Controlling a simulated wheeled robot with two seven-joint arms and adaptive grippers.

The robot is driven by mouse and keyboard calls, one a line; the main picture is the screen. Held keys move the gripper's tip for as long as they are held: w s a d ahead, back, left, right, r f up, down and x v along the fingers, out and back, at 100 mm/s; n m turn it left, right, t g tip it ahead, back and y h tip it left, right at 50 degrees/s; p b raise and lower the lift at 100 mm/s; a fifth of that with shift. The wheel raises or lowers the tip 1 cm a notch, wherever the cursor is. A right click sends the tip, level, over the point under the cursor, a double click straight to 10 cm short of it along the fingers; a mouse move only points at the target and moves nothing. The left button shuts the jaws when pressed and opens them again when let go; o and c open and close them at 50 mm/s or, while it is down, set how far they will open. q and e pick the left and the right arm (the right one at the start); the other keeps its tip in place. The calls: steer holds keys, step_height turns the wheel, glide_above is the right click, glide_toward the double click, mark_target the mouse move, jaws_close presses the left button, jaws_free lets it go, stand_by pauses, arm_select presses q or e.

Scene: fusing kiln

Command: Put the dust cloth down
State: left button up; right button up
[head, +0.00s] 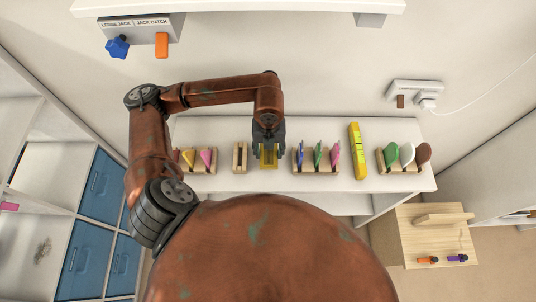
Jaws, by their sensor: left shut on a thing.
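My left gripper (268,147) points down over the white shelf top (330,184), near its middle. It is shut on a small yellow thing (268,159), which I take to be the dust cloth. The fingers and wrist hide part of it. I cannot tell whether it touches the shelf top. It is between a small wooden rack (240,158) on the left and a rack with blue, green and pink pieces on the right. My right gripper is not in view.
A yellow bar (357,151) lies farther right, beside a rack holding green, white and brown pieces (407,155). Another rack with yellow and pink pieces (208,157) is on the left. A socket strip (414,91) is on the wall. A wooden cabinet (422,236) stands lower right.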

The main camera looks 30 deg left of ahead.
mark_target(268, 152)
arm_select(q)
steer(key=shift+w+a+f, duration=0.2)
steer(key=shift+a+f, duration=0.05)
steer(key=shift+f, duration=1.65)
steer(key=shift+f, duration=0.2)
steer(key=o, duration=1)
steer(key=shift+r, duration=0.15)
step_height(268, 152, up, 12)
steer(key=shift+r, duration=0.1)
